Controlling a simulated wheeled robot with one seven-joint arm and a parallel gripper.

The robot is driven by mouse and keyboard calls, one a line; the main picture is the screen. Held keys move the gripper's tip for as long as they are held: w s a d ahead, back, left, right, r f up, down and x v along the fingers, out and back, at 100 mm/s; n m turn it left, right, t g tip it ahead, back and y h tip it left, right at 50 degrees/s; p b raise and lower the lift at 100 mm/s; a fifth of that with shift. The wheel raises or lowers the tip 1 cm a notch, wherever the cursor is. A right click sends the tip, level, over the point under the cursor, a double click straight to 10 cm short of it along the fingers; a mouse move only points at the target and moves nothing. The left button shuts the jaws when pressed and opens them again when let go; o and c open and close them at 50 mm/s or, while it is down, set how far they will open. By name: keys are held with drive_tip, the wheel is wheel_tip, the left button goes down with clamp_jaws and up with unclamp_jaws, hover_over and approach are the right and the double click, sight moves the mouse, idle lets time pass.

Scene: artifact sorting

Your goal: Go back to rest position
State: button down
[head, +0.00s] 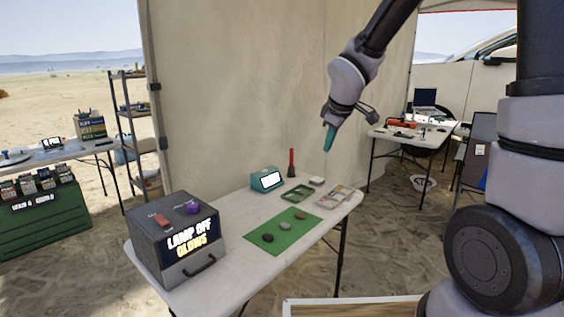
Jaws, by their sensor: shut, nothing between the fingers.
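My gripper (328,139) hangs in the air above the far right part of the white folding table (225,273). Its teal fingers point down, are shut and hold nothing. My arm reaches in from the upper right. On the table, a green mat (262,249) carries several small stones, among them a dark one (267,238) and a paler one (285,226). A green tray (294,194) lies behind the mat. The gripper is apart from all of these.
A grey box (172,240) with lit lettering "LAMP OFF GLOWS" stands at the table's left end. A teal display (266,180), a red-and-black upright tool (291,163) and a compartment tray (334,197) stand at the back. The tent wall (235,90) rises behind.

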drive_tip(key=s+d+r+m, duration=0.9)
drive_tip(key=s+d+r, duration=0.1)
drive_tip(key=s+d+r+m+t+y, duration=0.1)
drive_tip(key=s+r+m, duration=0.3)
drive_tip(key=s, duration=0.7)
drive_tip(key=d+m, duration=0.1)
drive_tip(key=m, duration=0.1)
drive_tip(key=shift+m, duration=0.3)
